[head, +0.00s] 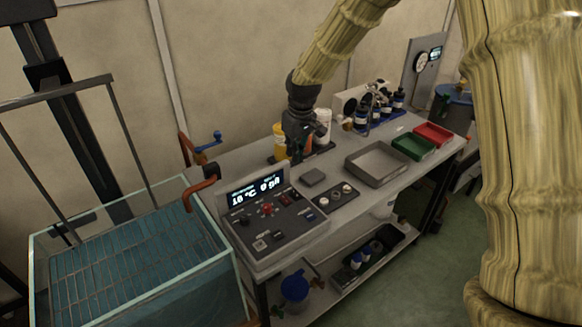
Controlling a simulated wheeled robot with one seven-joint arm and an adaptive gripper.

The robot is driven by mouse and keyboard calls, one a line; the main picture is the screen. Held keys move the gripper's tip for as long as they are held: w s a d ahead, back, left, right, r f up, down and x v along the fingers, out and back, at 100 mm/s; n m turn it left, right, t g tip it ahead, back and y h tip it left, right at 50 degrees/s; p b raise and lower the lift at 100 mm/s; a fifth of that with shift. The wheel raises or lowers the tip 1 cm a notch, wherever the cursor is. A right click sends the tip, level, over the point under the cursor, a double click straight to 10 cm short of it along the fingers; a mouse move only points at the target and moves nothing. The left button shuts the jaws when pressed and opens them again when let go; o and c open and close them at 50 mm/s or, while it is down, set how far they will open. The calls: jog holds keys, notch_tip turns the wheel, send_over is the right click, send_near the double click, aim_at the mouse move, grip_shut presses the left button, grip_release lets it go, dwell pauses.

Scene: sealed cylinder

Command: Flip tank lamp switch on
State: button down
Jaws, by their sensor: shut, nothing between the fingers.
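A glass tank (140,262) with blue water and a grid inside stands at the left. A grey control box (275,235) with a lit display (256,190), several knobs and a red control sits on the bench beside it. Which of these is the tank lamp switch I cannot tell. My gripper (299,153) points down over the back of the bench, beyond and to the right of the control box, apart from it. It is shut and empty; its fingertips are small and dark.
Bottles stand close around my gripper, one yellow (280,140) and one white (323,122). A grey tray (377,162), a green bin (413,145) and a red bin (433,132) are to the right. An orange pipe (200,190) arches at the tank's rim.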

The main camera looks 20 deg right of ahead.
jog(key=p, duration=0.5)
send_near(296, 194)
jog(key=shift+w+a+f, duration=0.3)
jog(key=shift+w+f, duration=0.4)
jog(key=shift+f, duration=0.4)
jog(key=shift+w+a+f, duration=0.25)
jog(key=shift+w+f, duration=0.4)
jog(key=shift+f, duration=0.4)
jog(key=shift+w+a+f, duration=0.3)
jog(key=shift+w+f, duration=0.4)
jog(key=shift+f, duration=0.4)
jog(key=shift+d, duration=0.1)
